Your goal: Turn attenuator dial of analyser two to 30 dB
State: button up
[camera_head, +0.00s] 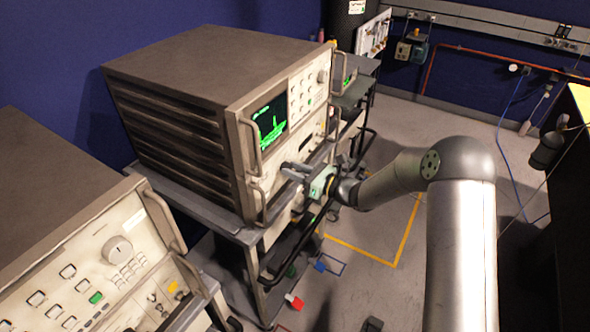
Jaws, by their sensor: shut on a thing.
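A large beige analyser (190,110) with a green trace on its screen (271,124) stands on a trolley in the middle. My arm reaches in from the right, and my gripper (292,171) is at the lower part of its front panel. The fingers are shut on a dial at the panel, which they and the gripper body mostly hide. The dial's scale and pointer setting cannot be read. No label showing the analyser's number is legible.
A second beige instrument (80,255) with a large knob (118,249) stands at the lower left. Front handles (256,150) stick out beside my gripper. The trolley's dark rail (290,262) runs below. Open floor with yellow tape (400,240) lies to the right.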

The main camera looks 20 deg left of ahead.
jog(key=m+p, duration=0.1)
jog(key=m, duration=0.2)
jog(key=shift+m, duration=0.4)
jog(key=m+p, duration=0.2)
jog(key=m, duration=0.1)
jog(key=shift+r+m, duration=0.1)
jog(key=shift+m, duration=0.2)
jog(key=m+p, duration=0.3)
jog(key=m, duration=0.2)
jog(key=shift+m, duration=0.3)
jog(key=shift+f, duration=0.2)
jog(key=o, duration=1)
jog(key=shift+c, duration=0.2)
